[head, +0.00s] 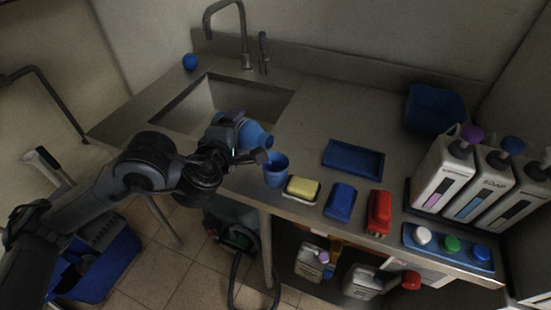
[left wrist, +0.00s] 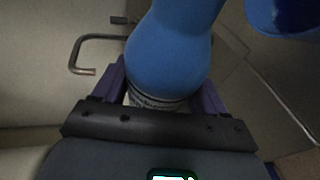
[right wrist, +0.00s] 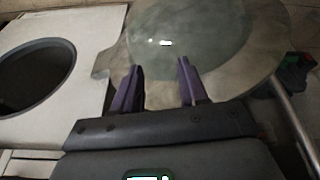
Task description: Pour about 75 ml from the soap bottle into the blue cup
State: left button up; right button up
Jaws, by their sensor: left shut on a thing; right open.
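The soap bottle, a blue one with a rounded body (head: 257,134), is in my left gripper (head: 238,135), beside the sink's front right corner. The gripper is shut on it. In the left wrist view the bottle (left wrist: 168,55) fills the middle, its printed white part low between the fingers. It looks tilted; its mouth is not clear and I see no stream. The blue cup (head: 276,172) stands upright on the counter's front edge, just right of and below the bottle. It also shows in the left wrist view (left wrist: 262,18). Its contents cannot be made out. My right gripper (right wrist: 160,85) is open and empty.
A yellow sponge (head: 301,188), a blue block (head: 341,200) and a red brush (head: 379,211) lie right of the cup. A blue tray (head: 353,158) lies behind. White jugs (head: 487,185), one marked SOAP, stand far right. The sink (head: 205,104) is left.

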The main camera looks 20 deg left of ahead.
pick_arm(q)
jog(key=shift+a+f+n+h, duration=0.2)
jog(key=shift+f+n+h, duration=0.35)
jog(key=shift+f, duration=0.2)
jog(key=shift+w, duration=0.1)
dwell(0.7)
jog(key=shift+f, duration=0.1)
